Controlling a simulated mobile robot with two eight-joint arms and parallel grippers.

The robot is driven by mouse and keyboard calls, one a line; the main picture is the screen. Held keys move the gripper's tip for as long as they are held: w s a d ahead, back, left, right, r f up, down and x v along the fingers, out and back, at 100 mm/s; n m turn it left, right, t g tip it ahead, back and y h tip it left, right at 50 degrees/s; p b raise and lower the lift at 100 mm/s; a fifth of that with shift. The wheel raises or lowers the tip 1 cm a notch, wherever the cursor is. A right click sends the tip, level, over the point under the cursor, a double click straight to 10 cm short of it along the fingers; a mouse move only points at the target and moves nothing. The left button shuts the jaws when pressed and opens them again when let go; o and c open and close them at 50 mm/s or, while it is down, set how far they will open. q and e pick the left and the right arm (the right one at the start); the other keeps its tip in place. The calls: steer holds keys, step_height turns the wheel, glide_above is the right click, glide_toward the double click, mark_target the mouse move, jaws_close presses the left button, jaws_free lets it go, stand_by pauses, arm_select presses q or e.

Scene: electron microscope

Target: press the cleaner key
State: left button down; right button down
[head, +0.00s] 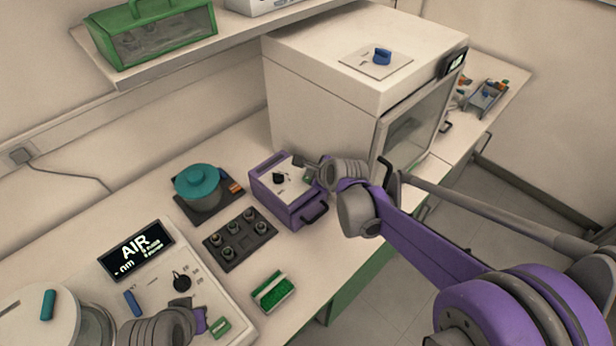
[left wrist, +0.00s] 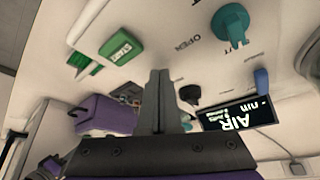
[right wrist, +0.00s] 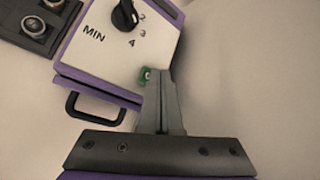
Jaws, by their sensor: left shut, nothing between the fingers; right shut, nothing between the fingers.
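The cleaner looks to be the purple box with a white sloped top (head: 285,190), a black dial and a front handle; it also shows in the right wrist view (right wrist: 120,60), marked MIN. Its small green key (right wrist: 143,75) is partly hidden behind the fingertips of my right gripper (right wrist: 157,72). In the head view the key (head: 308,178) lies beside the right gripper. The right gripper is shut and empty, its tips over the key; I cannot tell whether they touch. My left gripper (left wrist: 158,72) is shut and empty above the console with the AIR display (head: 137,250).
A large white cabinet (head: 310,85) stands just behind the purple box. A teal-lidded pot (head: 199,185), a dark tray with several round pieces (head: 240,238) and a green slotted block (head: 272,292) lie nearby. The console has a green START key (left wrist: 118,47) and a black knob.

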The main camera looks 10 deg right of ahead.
arm_select(q)
steer(key=shift+f, duration=0.2)
arm_select(e)
steer(key=shift+f, duration=0.25)
arm_select(q)
steer(key=shift+r, duration=0.1)
arm_select(e)
steer(key=shift+r, duration=0.1)
arm_select(q)
steer(key=shift+w+r+p, duration=0.15)
steer(key=shift+r+p, duration=0.25)
steer(key=shift+r, duration=0.15)
arm_select(e)
steer(key=shift+r, duration=0.75)
